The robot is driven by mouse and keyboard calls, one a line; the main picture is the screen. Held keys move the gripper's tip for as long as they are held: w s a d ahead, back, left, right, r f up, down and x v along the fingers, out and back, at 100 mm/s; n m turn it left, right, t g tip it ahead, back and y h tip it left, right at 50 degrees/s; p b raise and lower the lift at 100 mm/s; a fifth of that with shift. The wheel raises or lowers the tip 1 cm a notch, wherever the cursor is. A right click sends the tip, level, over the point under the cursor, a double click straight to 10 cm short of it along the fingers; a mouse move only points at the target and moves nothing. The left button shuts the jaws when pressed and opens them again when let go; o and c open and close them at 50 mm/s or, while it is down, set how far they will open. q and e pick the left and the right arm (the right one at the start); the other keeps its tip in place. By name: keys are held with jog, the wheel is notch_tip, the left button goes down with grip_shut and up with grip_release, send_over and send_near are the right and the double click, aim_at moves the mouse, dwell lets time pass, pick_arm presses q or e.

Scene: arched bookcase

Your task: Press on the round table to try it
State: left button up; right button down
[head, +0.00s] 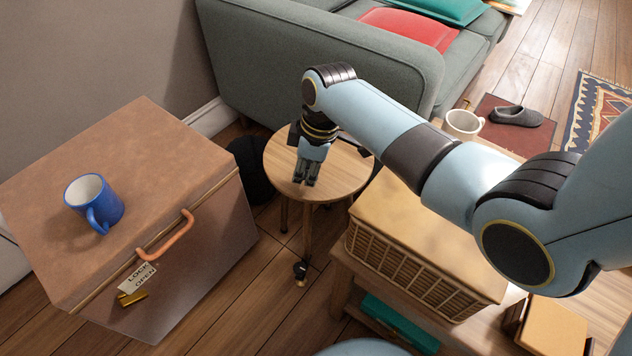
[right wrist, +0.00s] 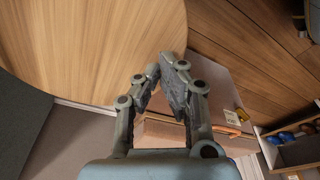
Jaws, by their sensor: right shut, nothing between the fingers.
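The round table (head: 343,174) is a small wooden stool-like table with thin legs, in the middle of the head view in front of the sofa. My right gripper (head: 306,183) points down over the left front part of its top. In the right wrist view the round table (right wrist: 90,45) fills the upper left, and my right gripper (right wrist: 165,72) shows with its fingers shut and empty. I cannot tell whether the fingertips touch the wood. My left gripper is not in view.
A brown chest (head: 110,190) with a blue mug (head: 93,203) on it stands at the left. A grey sofa (head: 300,60) is behind the table. A wicker box (head: 400,270) sits close at the right. A white mug (head: 463,124) and a slipper (head: 516,116) lie beyond my arm.

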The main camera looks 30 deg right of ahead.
dwell(0.5)
jog(key=shift+f+b, duration=0.5)
jog(key=shift+f, duration=0.4)
dwell(0.6)
